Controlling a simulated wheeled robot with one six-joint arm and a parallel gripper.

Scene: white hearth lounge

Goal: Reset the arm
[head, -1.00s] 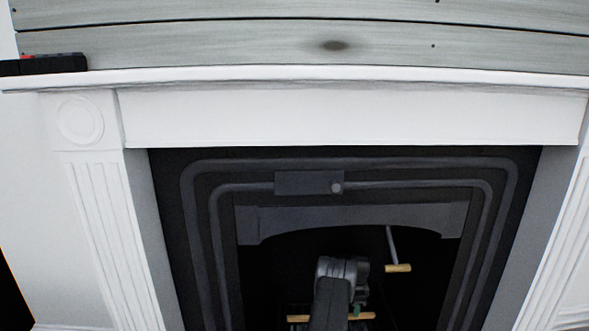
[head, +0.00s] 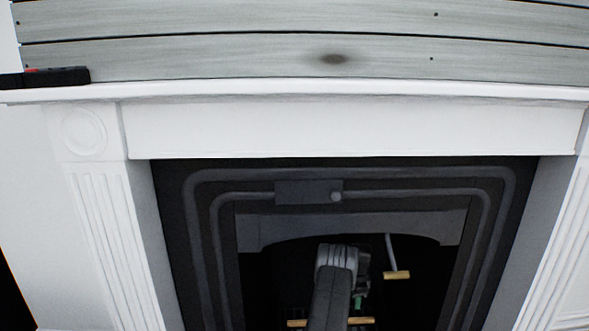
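My arm (head: 332,288) rises from the bottom edge of the head view, in front of the dark fireplace opening. Its grey upper joint (head: 337,260) shows near the middle of the opening. Dark and greenish parts show just right of the arm, too dim and small to make out. My gripper's fingers cannot be seen, and I see no object held.
A white fireplace surround with a mantel shelf (head: 330,90) frames a black metal insert (head: 200,250). A black box-like object (head: 55,77) lies at the mantel's left end. Wooden-looking bars (head: 397,275) show inside the opening, one on a thin rod.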

